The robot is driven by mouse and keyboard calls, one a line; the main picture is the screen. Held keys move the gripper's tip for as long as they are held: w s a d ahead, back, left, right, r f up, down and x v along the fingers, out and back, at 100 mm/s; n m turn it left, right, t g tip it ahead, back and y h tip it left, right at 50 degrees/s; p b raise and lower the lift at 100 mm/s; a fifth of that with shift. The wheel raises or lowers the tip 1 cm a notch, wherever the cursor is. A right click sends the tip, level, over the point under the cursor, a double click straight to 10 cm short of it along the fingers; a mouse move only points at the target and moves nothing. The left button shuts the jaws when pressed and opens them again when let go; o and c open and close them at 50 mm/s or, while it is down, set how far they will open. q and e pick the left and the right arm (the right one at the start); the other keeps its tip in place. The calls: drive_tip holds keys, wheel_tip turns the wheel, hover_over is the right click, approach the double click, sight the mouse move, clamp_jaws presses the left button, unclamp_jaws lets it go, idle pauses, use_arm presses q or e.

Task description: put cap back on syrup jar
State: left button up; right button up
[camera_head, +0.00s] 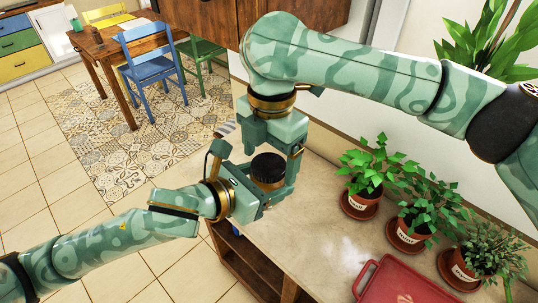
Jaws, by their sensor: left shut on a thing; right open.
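A round black cap (268,167) shows between my two grippers, above the left part of the counter. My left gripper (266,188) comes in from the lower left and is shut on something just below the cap. I cannot tell whether the cap is seated on the jar or touching a finger.
The pale counter (315,223) runs below the grippers, with open shelving under it. Several potted herbs, including a leafy one (368,172), stand along the wall. A red tray (402,284) lies at the front right. The counter's middle is clear. A blue chair (152,60) stands far off.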

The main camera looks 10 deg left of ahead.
use_arm(q)
drive_tip(key=shift+r, duration=0.1)
use_arm(e)
wheel_tip(320, 180, up, 12)
drive_tip(key=shift+w+d+f, duration=0.15)
drive_tip(key=shift+w, duration=0.05)
idle(0.5)
